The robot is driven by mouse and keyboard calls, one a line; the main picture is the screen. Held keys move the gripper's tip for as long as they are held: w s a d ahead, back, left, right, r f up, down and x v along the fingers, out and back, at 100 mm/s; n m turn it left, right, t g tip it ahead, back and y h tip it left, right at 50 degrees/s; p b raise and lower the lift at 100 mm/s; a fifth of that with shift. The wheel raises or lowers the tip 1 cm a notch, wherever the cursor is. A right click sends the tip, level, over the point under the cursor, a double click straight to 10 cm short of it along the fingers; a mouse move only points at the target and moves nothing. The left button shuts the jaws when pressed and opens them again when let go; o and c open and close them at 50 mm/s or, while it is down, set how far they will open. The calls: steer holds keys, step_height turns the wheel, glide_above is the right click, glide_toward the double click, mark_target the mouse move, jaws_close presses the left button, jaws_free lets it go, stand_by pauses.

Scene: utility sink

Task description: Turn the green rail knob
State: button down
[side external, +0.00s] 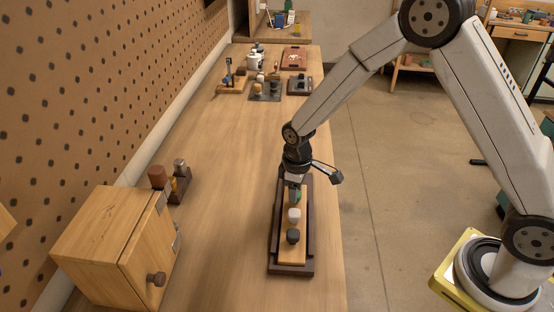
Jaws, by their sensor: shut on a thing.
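The green rail knob (298,196) shows as a small patch of green on the dark-framed rail board (291,269). My gripper (295,193) points down over the far part of the board and is shut on the green knob, hiding most of it. A white knob (294,215) and a dark grey knob (293,236) stand in a row on the same board, nearer the camera. How far the green knob is turned cannot be seen.
A wooden cabinet (105,246) with a dark round handle stands at the near left. A small rack with brown and grey-topped pegs (180,181) is behind it. Trays and small objects (265,91) stand at the far end. The middle of the bench (215,145) is clear.

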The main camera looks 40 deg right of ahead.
steer(key=m, duration=0.7)
steer(key=shift+w, duration=0.1)
steer(key=m, duration=0.4)
steer(key=shift+m, duration=2.1)
steer(key=c, duration=0.6)
jaws_free()
steer(key=shift+o, duration=0.2)
steer(key=shift+r, duration=0.1)
steer(key=shift+r, duration=3.85)
